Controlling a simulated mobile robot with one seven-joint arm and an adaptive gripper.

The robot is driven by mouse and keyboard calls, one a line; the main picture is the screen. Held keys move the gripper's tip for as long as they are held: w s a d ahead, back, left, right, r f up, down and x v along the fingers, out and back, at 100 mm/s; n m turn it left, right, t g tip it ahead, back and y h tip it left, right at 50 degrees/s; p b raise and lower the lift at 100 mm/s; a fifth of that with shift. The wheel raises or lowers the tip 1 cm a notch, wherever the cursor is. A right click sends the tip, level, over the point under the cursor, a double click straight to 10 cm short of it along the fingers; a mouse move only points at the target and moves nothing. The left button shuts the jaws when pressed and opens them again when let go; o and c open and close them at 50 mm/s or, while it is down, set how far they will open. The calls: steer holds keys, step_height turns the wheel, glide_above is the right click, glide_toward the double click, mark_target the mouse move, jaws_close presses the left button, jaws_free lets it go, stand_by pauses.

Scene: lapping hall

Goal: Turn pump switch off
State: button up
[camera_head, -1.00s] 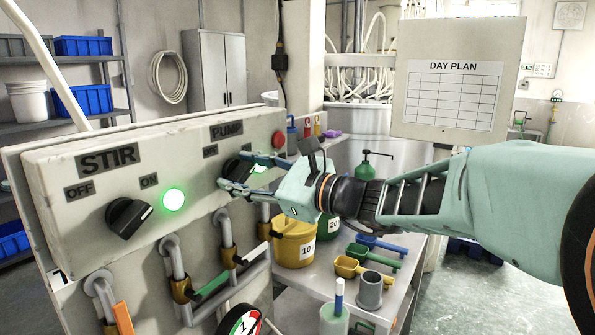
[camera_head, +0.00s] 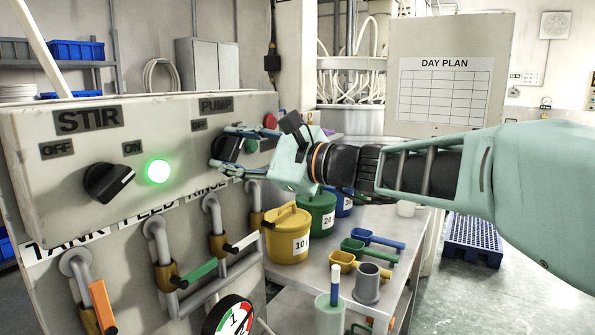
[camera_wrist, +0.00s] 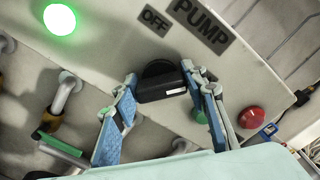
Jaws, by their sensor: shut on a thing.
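The pump switch is a black rotary knob (camera_head: 228,149) under the PUMP label on the pale control panel (camera_head: 60,205). My gripper (camera_head: 231,153) is shut on this knob, one finger on each side. The wrist view shows the knob (camera_wrist: 160,75) between the two blue-padded fingers (camera_wrist: 160,105), with a white mark at its lower right. The OFF label (camera_wrist: 155,20) is close to it. The pump lamp (camera_wrist: 199,115) is dull green and unlit, partly behind a finger. The knob's exact angle is hard to read in the head view.
To the left are the STIR knob (camera_head: 108,182) and its lit green lamp (camera_head: 158,171). A red button (camera_wrist: 252,118) is right of the pump lamp. Pipes with coloured valve handles (camera_head: 198,272) run below. A bench (camera_head: 310,265) with buckets and scoops stands below my arm.

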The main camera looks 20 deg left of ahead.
steer(key=n+b, duration=0.2)
steer(key=b, duration=0.1)
steer(key=n+b, duration=0.2)
steer(key=b, duration=0.1)
steer(key=shift+f+n, duration=0.3)
steer(key=shift+f, duration=0.1)
steer(key=n+b, duration=0.3)
steer(key=b, duration=0.1)
steer(key=shift+r, duration=0.3)
steer(key=o, duration=1.2)
steer(key=shift+c, duration=0.2)
steer(key=shift+r, duration=0.15)
